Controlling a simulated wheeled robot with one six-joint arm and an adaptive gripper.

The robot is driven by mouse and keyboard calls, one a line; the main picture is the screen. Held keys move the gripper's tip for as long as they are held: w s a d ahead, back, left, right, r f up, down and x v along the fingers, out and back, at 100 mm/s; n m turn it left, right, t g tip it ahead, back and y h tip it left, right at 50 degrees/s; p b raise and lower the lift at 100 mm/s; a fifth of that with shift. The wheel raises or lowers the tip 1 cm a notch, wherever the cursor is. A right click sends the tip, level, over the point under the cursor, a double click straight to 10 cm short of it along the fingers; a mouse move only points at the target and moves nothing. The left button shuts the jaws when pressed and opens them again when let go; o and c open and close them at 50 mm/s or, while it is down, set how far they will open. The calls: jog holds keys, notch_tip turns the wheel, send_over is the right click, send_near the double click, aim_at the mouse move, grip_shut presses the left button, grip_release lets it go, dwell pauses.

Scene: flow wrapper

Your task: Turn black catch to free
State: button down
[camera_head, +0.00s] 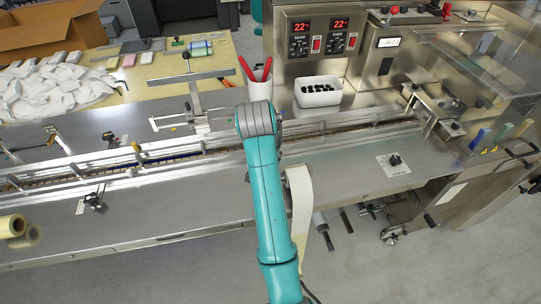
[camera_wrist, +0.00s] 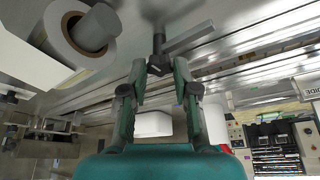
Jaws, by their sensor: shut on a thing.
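In the wrist view, my gripper (camera_wrist: 160,73) has its two green fingers closing around the dark stem and foot of a small upright piece, the black catch (camera_wrist: 158,46). A grey bar stretches from beside it toward the upper right. In the head view my teal arm reaches over the machine's front bed, and its bent wrist hides the gripper and whatever it holds. I cannot tell from these views how far the catch is turned.
A film roll (camera_wrist: 93,30) is close on the left in the wrist view. The head view shows a black knob on a white plate (camera_head: 394,160), a white tub (camera_head: 318,95) of dark pieces and a red-handled tool in a white cup (camera_head: 259,88). Long metal rails cross the bed.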

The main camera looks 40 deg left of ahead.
jog(key=shift+f, duration=0.1)
jog(key=c, duration=0.9)
grip_release()
jog(key=shift+o, duration=0.2)
